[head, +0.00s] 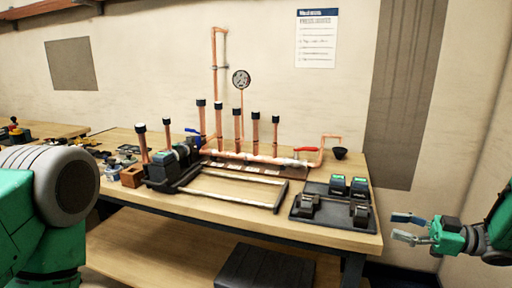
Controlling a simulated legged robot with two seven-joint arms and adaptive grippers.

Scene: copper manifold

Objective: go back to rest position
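My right gripper (405,227) is at the right, off the table's right end, with its two fingers spread apart and nothing between them. Its green wrist points left toward the table. My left arm fills the lower left corner, and its gripper is not visible. The copper manifold (240,157) stands on the wooden workbench (225,213), with several upright black-capped copper pipes and a round gauge (241,80) on a tall pipe. A blue valve handle (192,131) and a red handle (306,149) show on it.
A black tray (330,220) with several small devices sits at the bench's right end. A dark box (265,268) rests on the lower shelf. Small parts clutter the left. A wall poster (317,38) hangs behind.

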